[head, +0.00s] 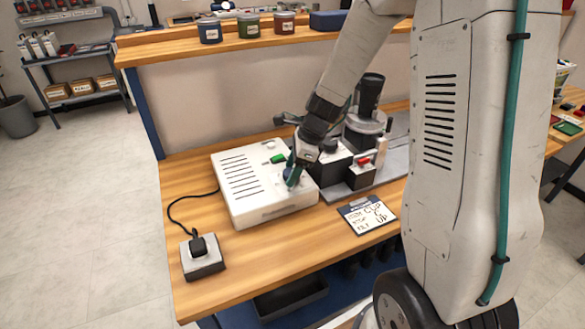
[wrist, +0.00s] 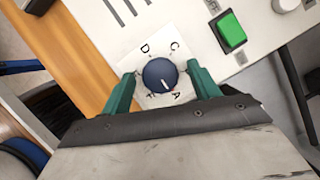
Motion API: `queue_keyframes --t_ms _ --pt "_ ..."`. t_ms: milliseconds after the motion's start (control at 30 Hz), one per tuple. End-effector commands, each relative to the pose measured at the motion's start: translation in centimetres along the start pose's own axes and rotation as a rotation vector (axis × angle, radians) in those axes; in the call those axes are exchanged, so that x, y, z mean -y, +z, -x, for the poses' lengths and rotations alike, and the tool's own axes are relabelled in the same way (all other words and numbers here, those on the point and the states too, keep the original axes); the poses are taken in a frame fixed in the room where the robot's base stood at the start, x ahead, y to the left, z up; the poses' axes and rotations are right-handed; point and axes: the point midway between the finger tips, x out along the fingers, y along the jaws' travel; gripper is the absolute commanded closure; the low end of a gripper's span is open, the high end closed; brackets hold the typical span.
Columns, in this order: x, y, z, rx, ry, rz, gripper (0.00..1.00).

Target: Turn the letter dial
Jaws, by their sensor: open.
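The letter dial (wrist: 160,75) is a round dark blue knob with a white pointer line on a white plate (wrist: 131,57). The letters D, C and A show around it; the pointer line points down and slightly right, toward the A. My gripper (wrist: 160,71) is open, with one green finger on each side of the dial and gaps between them and the knob. In the head view my gripper (head: 292,173) is low over the right part of the white control box (head: 242,196) and largely hides the dial.
A green button (wrist: 229,31) and a grey knob (wrist: 285,5) sit on the box beside the dial. A dark machine (head: 366,125) with a red-topped block (head: 362,172) stands right of the box. A written card (head: 366,215) and a switch box (head: 202,262) lie near the bench's front.

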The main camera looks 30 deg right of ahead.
Motion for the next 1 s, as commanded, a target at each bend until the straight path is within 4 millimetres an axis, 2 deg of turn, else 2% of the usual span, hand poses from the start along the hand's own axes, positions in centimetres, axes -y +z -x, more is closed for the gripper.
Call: queue_keyframes --t_ms 67,200,233,667,1000 --pt "0.0 0.0 0.02 0.0 0.0 0.0 0.39" --pt "0.0 0.0 0.03 0.0 0.0 0.0 0.78" --pt "0.0 0.0 0.03 0.0 0.0 0.0 0.83" --pt "0.1 0.0 0.03 0.0 0.026 0.063 0.83" --pt "0.28 0.02 0.0 0.0 0.126 0.303 0.83"
